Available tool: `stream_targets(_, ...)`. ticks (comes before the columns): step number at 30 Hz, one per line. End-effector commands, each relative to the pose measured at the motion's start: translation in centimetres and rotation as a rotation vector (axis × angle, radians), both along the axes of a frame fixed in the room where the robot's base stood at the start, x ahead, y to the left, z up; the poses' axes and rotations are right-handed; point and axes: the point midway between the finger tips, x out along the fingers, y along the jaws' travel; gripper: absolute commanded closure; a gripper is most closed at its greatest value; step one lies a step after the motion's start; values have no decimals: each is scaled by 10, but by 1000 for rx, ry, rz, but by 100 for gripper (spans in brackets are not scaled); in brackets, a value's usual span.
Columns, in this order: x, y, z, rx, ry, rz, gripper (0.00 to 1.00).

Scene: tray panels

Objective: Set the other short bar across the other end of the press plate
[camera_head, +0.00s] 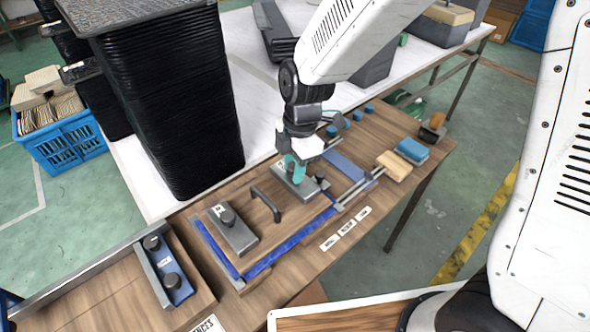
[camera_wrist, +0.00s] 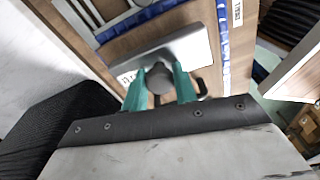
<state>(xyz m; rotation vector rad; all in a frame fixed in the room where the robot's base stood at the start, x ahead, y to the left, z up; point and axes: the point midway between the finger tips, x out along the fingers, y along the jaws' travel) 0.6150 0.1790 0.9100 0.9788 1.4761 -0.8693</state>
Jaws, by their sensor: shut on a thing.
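The wooden press plate (camera_head: 258,229) lies on the bench with a black arched handle (camera_head: 264,201) at its middle and blue strips along its edges. One short grey bar (camera_head: 235,236) with a dark knob lies across its left end. My gripper (camera_head: 294,163) is over the right end, its teal fingers shut on the knob of the other short bar (camera_head: 290,184). That grey bar also shows in the wrist view (camera_wrist: 186,46), with the knob between my fingertips (camera_wrist: 160,76). It lies across the right end; I cannot tell whether it touches the plate.
A tall stack of black trays (camera_head: 170,95) stands close behind on the left. Metal rails (camera_head: 358,190), a tan block (camera_head: 394,165) and a blue sponge (camera_head: 412,150) are to the right.

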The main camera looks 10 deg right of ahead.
Motion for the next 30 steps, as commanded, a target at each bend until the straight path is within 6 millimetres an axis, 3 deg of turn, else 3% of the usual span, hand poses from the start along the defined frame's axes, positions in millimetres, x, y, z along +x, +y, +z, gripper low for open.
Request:
stream_targets(3, 1, 0, -15, 0, -1, -2, 100)
stream_targets(14, 1, 0, -18, 1, -2, 0, 100)
stream_targets(15, 0, 0, -18, 1, -2, 0, 66)
stream_targets(17, 1, 0, -18, 1, -2, 0, 50)
stream_targets(26, 1, 0, -17, 1, -3, 0, 50)
stream_targets(30, 2, -1, -5, 3, -4, -1, 50)
